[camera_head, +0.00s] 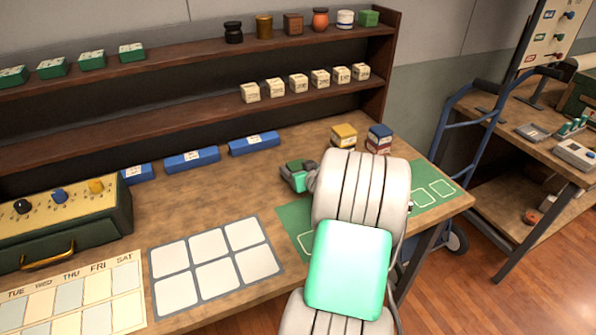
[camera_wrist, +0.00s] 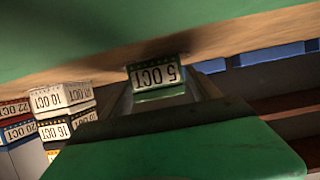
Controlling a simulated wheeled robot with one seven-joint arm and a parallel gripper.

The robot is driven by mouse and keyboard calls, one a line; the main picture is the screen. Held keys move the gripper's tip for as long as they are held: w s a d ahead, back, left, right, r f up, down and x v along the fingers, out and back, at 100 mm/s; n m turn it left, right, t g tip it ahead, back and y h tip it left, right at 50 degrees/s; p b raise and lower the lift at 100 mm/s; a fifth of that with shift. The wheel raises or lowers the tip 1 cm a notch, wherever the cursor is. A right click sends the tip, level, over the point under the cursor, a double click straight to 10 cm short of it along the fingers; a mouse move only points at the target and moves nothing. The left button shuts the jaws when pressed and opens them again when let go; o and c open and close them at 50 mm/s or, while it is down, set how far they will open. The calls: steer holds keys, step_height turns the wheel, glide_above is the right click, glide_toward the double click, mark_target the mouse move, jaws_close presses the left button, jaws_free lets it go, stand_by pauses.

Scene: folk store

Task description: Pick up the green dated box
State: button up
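The green dated box (camera_wrist: 157,77) shows near the centre of the wrist view, its white label reading "5 OCT" upside down. It sits at the ends of my gripper's fingers (camera_wrist: 160,92), which flank it closely on both sides. I cannot tell whether they touch it. In the head view my gripper (camera_head: 298,176) is low over the wooden bench (camera_head: 240,180), behind the green mat (camera_head: 292,222). There I cannot separate the green box from the gripper's own green parts. My arm hides part of the mat.
A yellow box stack (camera_head: 343,137) and a blue-and-red stack (camera_head: 379,138) stand just right of my gripper. Blue bins (camera_head: 254,144) line the bench's back. Cream dated boxes (camera_head: 298,83) and several green boxes (camera_head: 92,59) sit on the shelves. A white-celled tray (camera_head: 216,268) lies in front.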

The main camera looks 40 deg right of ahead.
steer(key=c, duration=1.3)
steer(key=shift+o, duration=0.2)
